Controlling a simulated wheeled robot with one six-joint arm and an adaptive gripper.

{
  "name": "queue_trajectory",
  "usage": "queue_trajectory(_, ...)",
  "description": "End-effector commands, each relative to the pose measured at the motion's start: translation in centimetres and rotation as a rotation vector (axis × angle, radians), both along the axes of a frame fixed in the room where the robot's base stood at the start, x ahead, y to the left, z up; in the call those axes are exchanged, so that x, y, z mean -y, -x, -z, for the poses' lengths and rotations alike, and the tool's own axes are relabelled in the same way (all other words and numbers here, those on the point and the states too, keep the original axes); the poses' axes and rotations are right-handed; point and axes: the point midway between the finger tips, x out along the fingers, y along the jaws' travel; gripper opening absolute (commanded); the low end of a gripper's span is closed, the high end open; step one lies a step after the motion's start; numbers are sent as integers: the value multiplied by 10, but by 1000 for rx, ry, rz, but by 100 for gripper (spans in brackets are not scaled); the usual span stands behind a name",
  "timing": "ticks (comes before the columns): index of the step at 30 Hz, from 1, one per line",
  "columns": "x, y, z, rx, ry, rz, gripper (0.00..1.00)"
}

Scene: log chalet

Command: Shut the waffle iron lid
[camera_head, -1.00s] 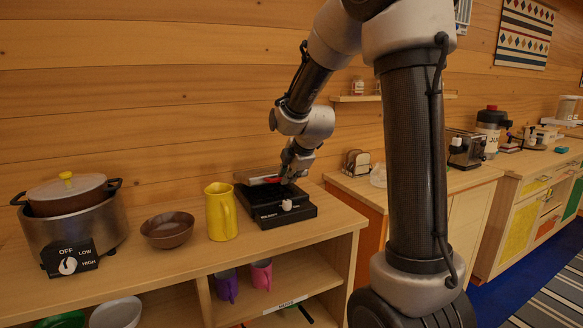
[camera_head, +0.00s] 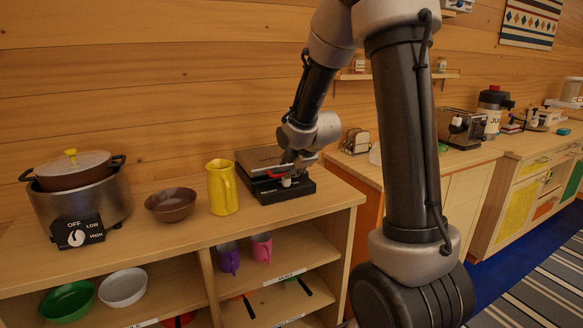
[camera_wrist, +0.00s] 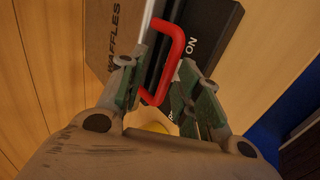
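The waffle iron stands on the counter in the head view, with a black base (camera_head: 288,190) and a brown lid (camera_head: 258,156). The lid lies low over the base, nearly flat; I cannot tell whether a small gap remains. In the wrist view the lid's brown top (camera_wrist: 112,35) shows the word WAFFLES, and the red handle (camera_wrist: 181,50) sticks out at its front edge. My gripper (camera_head: 287,174) is at the front of the iron. In the wrist view my gripper (camera_wrist: 160,75) has its fingers apart, with the red handle between them. Contact is unclear.
A yellow pitcher (camera_head: 222,188) and a brown bowl (camera_head: 171,204) stand left of the iron. A pot (camera_head: 80,200) is farther left. The wooden wall is close behind. Cups (camera_head: 228,258) sit on the shelf below.

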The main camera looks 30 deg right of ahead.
Motion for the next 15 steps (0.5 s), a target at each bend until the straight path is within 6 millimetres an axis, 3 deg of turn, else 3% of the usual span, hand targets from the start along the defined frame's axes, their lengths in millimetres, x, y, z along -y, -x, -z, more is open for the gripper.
queue_trajectory(5, 0, 5, -6, 2, 1, -1, 34)
queue_trajectory(15, 0, 45, -44, 2, 1, -1, 34)
